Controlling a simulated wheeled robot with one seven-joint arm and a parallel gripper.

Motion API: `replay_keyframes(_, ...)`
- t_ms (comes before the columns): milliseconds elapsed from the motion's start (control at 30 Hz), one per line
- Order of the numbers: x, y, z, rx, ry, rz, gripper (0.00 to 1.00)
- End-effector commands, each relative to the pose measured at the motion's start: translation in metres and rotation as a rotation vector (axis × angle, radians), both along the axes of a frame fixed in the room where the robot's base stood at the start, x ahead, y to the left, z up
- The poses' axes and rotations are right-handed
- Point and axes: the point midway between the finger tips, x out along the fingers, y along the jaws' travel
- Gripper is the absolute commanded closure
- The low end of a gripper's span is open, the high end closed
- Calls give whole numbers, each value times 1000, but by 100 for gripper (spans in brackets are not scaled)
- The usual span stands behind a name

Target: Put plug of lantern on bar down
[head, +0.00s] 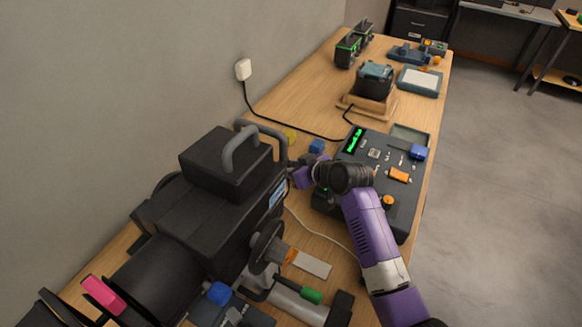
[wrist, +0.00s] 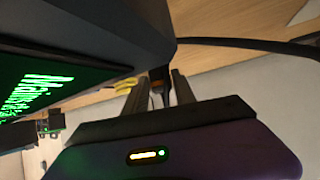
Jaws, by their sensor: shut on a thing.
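My gripper (head: 298,174) is beside the black console (head: 400,215), on its left side near the green display. In the wrist view the fingers (wrist: 160,92) are shut on a small dark piece (wrist: 160,78), which looks like the plug; the fingers hide most of it. I cannot tell whether it touches the table. The bar cannot be clearly picked out.
The console display (wrist: 40,85) is very near in the wrist view. A black cable (head: 285,128) runs to a white wall adapter (head: 243,70). Lamp parts (head: 300,300) crowd the front.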

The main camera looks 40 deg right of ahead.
Motion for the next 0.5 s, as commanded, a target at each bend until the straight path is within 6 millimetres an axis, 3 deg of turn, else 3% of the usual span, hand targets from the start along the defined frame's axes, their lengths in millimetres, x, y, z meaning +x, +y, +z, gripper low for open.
replay_keyframes(467, 0, 0, -7, 0, 0, 0, 100)
replay_keyframes(500, 0, 0, -8, 0, 1, 0, 66)
